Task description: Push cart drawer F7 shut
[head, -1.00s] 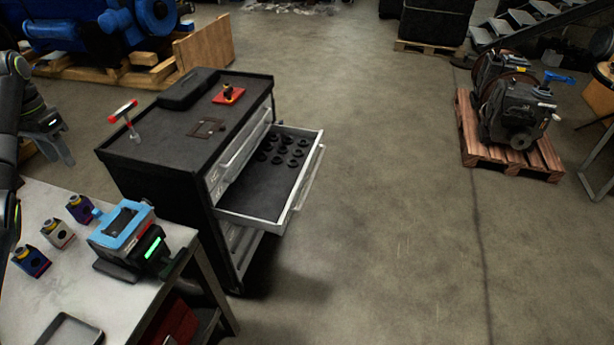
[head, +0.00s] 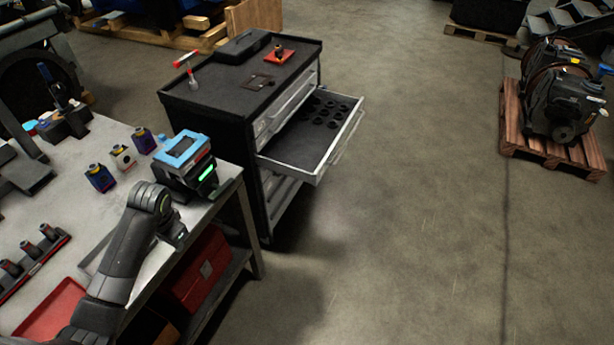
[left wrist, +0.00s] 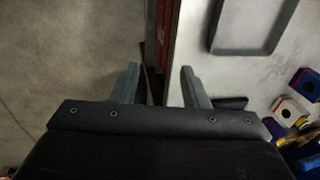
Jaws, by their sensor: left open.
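The black tool cart (head: 215,105) has one drawer (head: 310,140) pulled out to the right, with a light metal front (head: 340,142). I cannot read a label on it. Several black ring-shaped parts (head: 325,112) lie at its far end. My left arm reaches over the workbench at the lower left of the head view, apart from the drawer. My left gripper (left wrist: 160,85) shows in the left wrist view, open and empty, over the bench edge. The drawer is not in that view. My right gripper is not in view.
The workbench (head: 75,185) stands left of the cart, with a blue-topped device (head: 185,160) at its corner and a red box (head: 205,270) on its shelf. The floor (head: 420,200) right of the drawer is clear. A gearbox-like unit (head: 560,105) sits on a pallet (head: 545,150).

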